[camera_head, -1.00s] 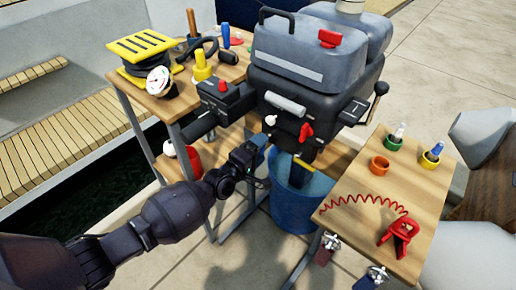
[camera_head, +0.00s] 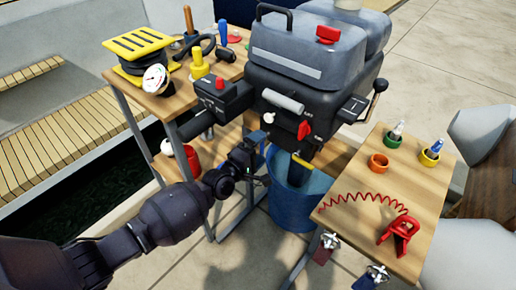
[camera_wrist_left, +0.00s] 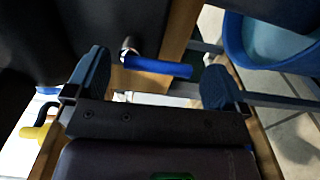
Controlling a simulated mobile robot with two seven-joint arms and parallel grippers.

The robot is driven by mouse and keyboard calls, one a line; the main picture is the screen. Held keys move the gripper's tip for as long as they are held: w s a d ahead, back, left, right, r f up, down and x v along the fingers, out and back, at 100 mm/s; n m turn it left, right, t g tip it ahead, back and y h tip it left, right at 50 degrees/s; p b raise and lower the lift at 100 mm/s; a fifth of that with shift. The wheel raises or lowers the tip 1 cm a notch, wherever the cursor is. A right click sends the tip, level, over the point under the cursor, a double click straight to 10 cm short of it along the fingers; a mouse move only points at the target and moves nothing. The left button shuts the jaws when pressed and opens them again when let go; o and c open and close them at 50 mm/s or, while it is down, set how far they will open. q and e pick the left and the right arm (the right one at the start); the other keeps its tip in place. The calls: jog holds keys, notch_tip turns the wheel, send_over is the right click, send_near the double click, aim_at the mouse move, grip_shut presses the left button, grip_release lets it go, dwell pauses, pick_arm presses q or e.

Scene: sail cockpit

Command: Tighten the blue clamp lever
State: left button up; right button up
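The blue clamp lever (camera_wrist_left: 157,67) shows in the left wrist view as a short blue bar on a metal pivot at its left end. It lies roughly crosswise between the two fingertips of my left gripper (camera_wrist_left: 155,82), with a gap on both sides. The left gripper is open and empty. In the head view my left gripper (camera_head: 254,157) is at the lower left of the dark outboard motor (camera_head: 310,95), where it largely hides the lever. My right gripper is not in view.
A blue bucket (camera_head: 292,208) stands just right of my left gripper. A wooden shelf (camera_head: 160,100) holds a gauge and other items at left. A wooden side table (camera_head: 430,195) at right carries cups, a red coiled cord and a red clamp (camera_head: 398,236).

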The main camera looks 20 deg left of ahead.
pick_arm(q)
jog(key=p+v, duration=0.2)
jog(key=v, duration=0.8)
jog(key=shift+s, duration=0.4)
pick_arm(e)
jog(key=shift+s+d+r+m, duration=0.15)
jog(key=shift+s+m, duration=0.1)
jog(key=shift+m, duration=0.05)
pick_arm(q)
jog(key=shift+a+r, duration=0.1)
jog(key=shift+a, duration=0.05)
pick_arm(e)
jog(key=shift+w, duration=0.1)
